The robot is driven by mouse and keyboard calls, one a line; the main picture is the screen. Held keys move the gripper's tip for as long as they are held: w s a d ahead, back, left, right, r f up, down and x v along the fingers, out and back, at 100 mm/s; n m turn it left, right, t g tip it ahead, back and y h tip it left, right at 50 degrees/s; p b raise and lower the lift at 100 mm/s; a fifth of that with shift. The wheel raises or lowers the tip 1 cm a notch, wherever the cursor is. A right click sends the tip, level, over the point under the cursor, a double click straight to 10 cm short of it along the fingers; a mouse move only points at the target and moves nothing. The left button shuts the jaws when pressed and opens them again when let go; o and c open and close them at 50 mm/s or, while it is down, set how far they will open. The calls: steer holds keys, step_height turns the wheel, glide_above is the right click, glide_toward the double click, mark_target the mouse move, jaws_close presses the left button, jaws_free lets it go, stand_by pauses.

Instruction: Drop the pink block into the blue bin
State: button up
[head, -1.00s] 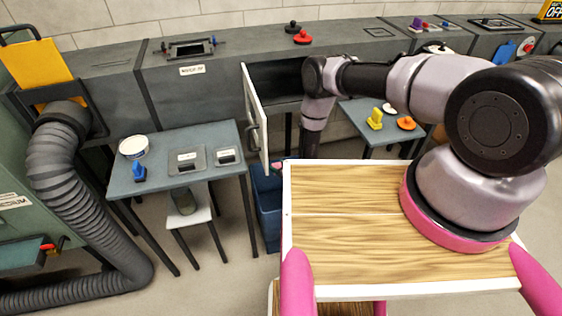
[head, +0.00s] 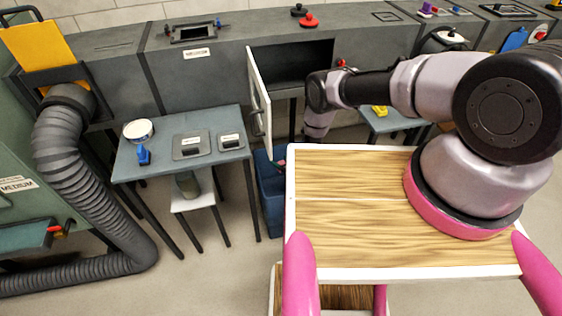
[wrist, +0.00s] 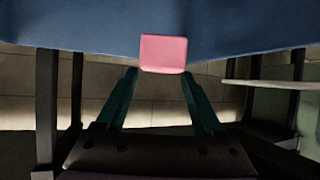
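The pink block (wrist: 163,53) shows at the tips of my gripper (wrist: 160,78) in the wrist view. The two teal fingers sit at either side of its lower edge, and they look shut on it. The blue bin (head: 270,200) stands on the floor between the left table and my wooden deck, partly hidden by the deck. In the head view, the gripper is mostly hidden behind my deck and arm. I cannot tell whether the block is inside the bin's rim.
An open white cabinet door (head: 258,92) juts out just above the bin. A second table (head: 395,122) is behind my arm.

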steer(key=shift+o, duration=0.7)
